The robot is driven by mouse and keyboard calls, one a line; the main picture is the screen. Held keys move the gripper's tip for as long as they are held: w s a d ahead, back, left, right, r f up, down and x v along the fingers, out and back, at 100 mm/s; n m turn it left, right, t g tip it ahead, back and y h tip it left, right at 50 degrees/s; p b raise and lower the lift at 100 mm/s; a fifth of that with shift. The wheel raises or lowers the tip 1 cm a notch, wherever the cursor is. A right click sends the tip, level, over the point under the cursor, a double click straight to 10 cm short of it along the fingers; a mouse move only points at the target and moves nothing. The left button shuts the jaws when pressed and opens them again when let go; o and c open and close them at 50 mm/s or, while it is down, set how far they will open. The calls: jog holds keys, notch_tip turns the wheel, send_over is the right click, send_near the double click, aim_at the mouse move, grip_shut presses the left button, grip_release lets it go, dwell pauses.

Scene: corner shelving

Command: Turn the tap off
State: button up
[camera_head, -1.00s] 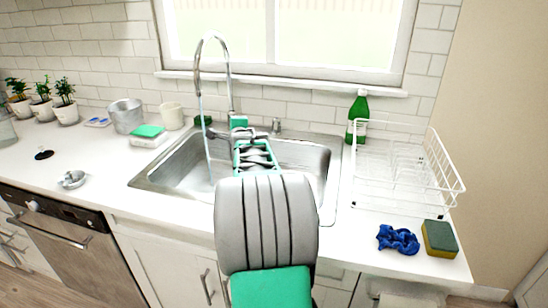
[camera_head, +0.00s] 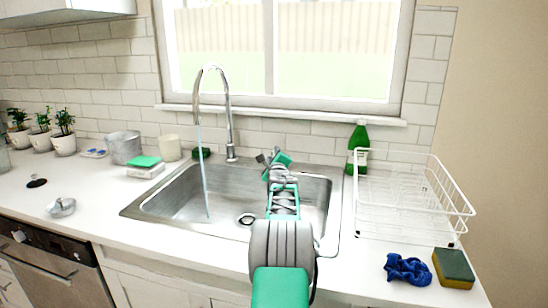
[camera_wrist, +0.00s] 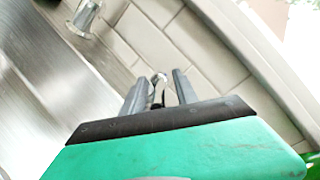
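The chrome tap (camera_head: 229,115) arches over the sink, and a stream of water (camera_head: 205,175) runs from its spout. My gripper (camera_head: 267,155) is at the sink's back edge, to the right of the tap's base. In the wrist view, its two grey fingers (camera_wrist: 160,88) stand apart. A small chrome piece (camera_wrist: 159,77) shows between or just beyond the fingertips; I cannot tell whether they touch it. A chrome base (camera_wrist: 84,16) shows at the upper left of the wrist view. The tap's handle is not clear in the head view, where my gripper covers that area.
The steel sink (camera_head: 165,198) lies under my arm. A green bottle (camera_head: 358,147) and a white dish rack (camera_head: 410,210) stand to the right. A blue cloth (camera_head: 407,269) and a sponge (camera_head: 453,268) lie at the front right. A window (camera_head: 285,55) is behind.

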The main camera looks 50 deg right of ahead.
jog(key=shift+c, duration=0.4)
grip_shut()
dwell(0.9)
